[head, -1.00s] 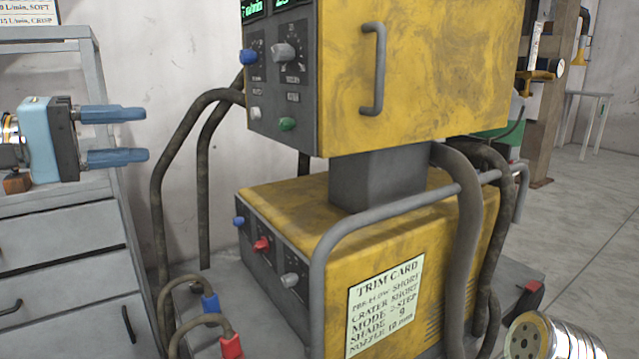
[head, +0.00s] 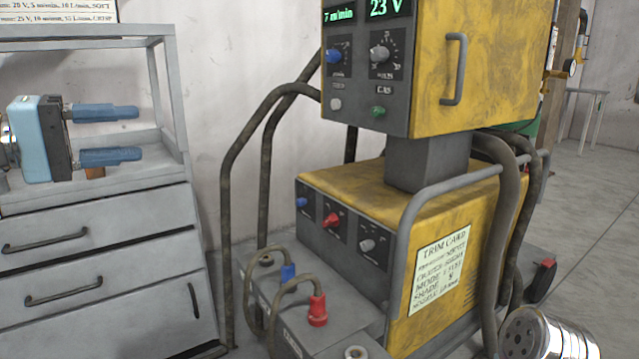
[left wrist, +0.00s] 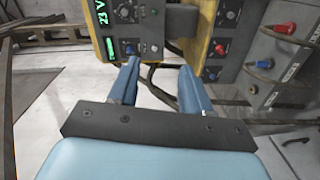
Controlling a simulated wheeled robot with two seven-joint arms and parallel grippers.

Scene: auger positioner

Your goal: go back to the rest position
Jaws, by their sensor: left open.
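My left gripper (head: 140,134) shows at the left of the head view. Its two blue fingers are apart and empty, pointing right toward the yellow machine. In the left wrist view the same gripper (left wrist: 160,85) is open, with the machine's panels beyond its fingertips. Nothing is between the fingers.
The yellow welding machine (head: 490,70) stands at centre right, with knobs, hoses and a grey rail (head: 425,195). A grey drawer cabinet (head: 100,225) stands behind my left gripper. Open floor (head: 600,200) lies at the right.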

